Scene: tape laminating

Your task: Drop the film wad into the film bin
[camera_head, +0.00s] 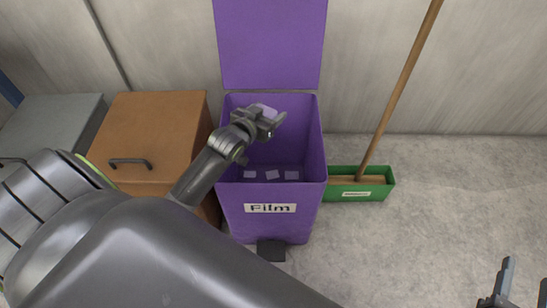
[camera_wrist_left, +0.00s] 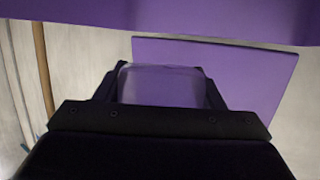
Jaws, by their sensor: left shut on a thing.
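The film bin (camera_head: 272,225) is purple, labelled "Film", and stands against the wall with its lid (camera_head: 270,45) raised. The film wad (camera_head: 267,109) is a pale, translucent lilac lump. My left gripper (camera_head: 270,119) is shut on it, and in the head view both appear over the bin's opening. In the left wrist view the wad (camera_wrist_left: 160,85) sits between the two dark fingers, with purple panels beyond. My right gripper (camera_head: 524,286) is partly in view at the bottom right corner, its fingers apart with nothing between them.
Several pale pieces (camera_head: 272,174) show inside the bin at its front. An orange-brown bin (camera_head: 150,125) and a grey bin (camera_head: 50,125) stand to the left, lids closed. A green tray (camera_head: 375,191) holding a broom (camera_head: 400,88) stands right. The floor at right is clear.

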